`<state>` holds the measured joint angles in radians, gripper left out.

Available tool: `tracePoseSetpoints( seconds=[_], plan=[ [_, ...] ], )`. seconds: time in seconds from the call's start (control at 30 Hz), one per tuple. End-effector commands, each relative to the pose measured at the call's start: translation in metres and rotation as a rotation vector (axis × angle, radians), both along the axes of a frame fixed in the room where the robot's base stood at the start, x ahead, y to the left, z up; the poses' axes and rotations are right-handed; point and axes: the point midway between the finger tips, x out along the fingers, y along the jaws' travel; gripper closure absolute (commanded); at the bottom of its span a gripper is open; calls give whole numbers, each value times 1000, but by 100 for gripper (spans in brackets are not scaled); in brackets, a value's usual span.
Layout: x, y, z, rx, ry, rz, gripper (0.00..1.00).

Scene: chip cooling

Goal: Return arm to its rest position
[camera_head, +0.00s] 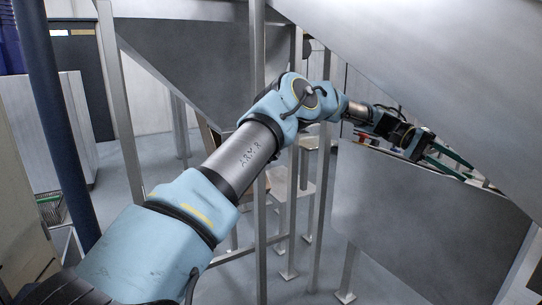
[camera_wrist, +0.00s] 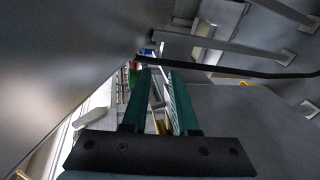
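My arm (camera_head: 245,155), light blue and grey, stretches from the lower left to the right in the head view. My gripper (camera_head: 466,172) is at its far end, in the gap between the large sloped metal panel above and a grey metal panel below. In the wrist view my gripper (camera_wrist: 161,72) shows two green fingers with a clear gap between them. The gripper is open and I see nothing held. The panel edges come close to the fingers; I cannot tell whether they touch.
The sloped metal panel (camera_head: 430,70) hangs above the gripper and the lower panel (camera_head: 410,215) stands beneath it. Upright metal posts (camera_head: 258,220) stand close around my arm. A dark blue pole (camera_head: 52,130) is at the left. Some grey floor (camera_head: 125,185) is clear.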

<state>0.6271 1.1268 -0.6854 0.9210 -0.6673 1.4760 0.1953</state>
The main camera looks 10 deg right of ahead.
Motion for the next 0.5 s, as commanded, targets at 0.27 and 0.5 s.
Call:
tracePoseSetpoints(
  seconds=[0.27, 0.5],
  plan=[
    [44, 72, -61, 231, -264, 157, 73],
    [110, 218, -126, 507, -564, 395, 73]
  ],
)
